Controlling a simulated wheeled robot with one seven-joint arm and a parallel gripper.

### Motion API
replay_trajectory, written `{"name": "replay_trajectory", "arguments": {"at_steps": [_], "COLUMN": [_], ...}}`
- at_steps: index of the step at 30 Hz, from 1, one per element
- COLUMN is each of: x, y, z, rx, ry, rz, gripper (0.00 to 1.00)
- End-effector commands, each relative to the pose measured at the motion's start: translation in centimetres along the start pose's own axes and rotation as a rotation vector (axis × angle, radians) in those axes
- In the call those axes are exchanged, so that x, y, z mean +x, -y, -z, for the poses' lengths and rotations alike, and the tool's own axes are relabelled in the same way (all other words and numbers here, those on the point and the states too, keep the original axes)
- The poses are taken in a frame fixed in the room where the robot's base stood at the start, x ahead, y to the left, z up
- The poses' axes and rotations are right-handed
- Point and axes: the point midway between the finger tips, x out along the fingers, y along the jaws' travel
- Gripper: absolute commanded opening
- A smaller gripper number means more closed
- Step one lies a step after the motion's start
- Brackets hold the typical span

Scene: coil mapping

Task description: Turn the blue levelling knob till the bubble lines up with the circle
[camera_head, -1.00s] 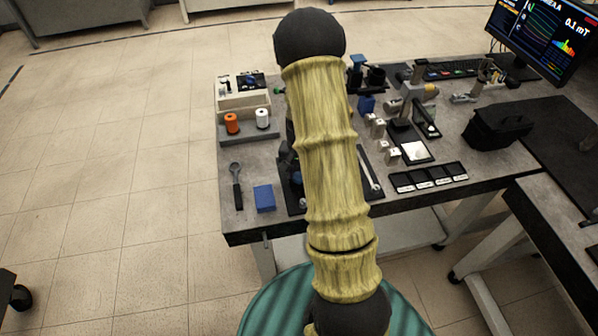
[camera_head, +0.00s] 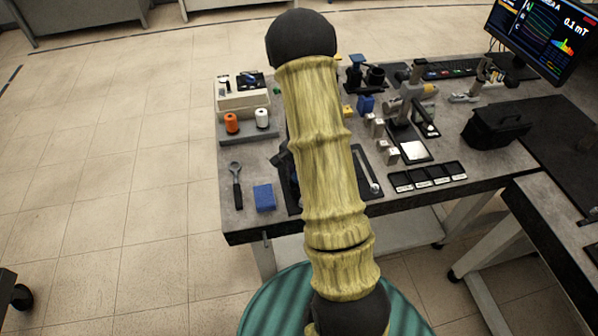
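My arm, in a yellowish ribbed sleeve with black joints, stands across the middle of the head view and covers part of the bench. My gripper is hidden behind it, so its fingers do not show. I cannot make out the blue levelling knob, the bubble or the circle. A dark plate (camera_head: 369,180) with a light rod on it shows partly to the right of my arm. Its middle is hidden by the arm.
The grey bench (camera_head: 236,216) carries a wrench (camera_head: 236,187), a blue block (camera_head: 264,197), an orange spool (camera_head: 231,123) and a white spool (camera_head: 262,118). A black case (camera_head: 497,127) and a monitor (camera_head: 541,35) stand at the right.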

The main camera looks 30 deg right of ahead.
Motion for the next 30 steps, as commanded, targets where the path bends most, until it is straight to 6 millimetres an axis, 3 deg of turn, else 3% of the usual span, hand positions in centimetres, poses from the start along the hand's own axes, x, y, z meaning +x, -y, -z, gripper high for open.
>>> {"name": "replay_trajectory", "arguments": {"at_steps": [1,2,5,17,23,30], "x": [0.4,0.4,0.3,-0.4,-3.0,-7.8], "y": [-0.3,-0.3,-0.2,0.0,0.0,0.0], "z": [-0.2,-0.2,-0.2,-0.1,-0.1,0.0], "rx": [0.0,0.0,0.0,-0.002,-0.003,-0.003], "ry": [0.008,0.008,0.007,0.002,0.0,0.0], "rz": [-0.007,-0.008,-0.007,-0.002,0.001,0.0], "gripper": [0.11,0.38,0.56,0.56,0.56,0.56]}}
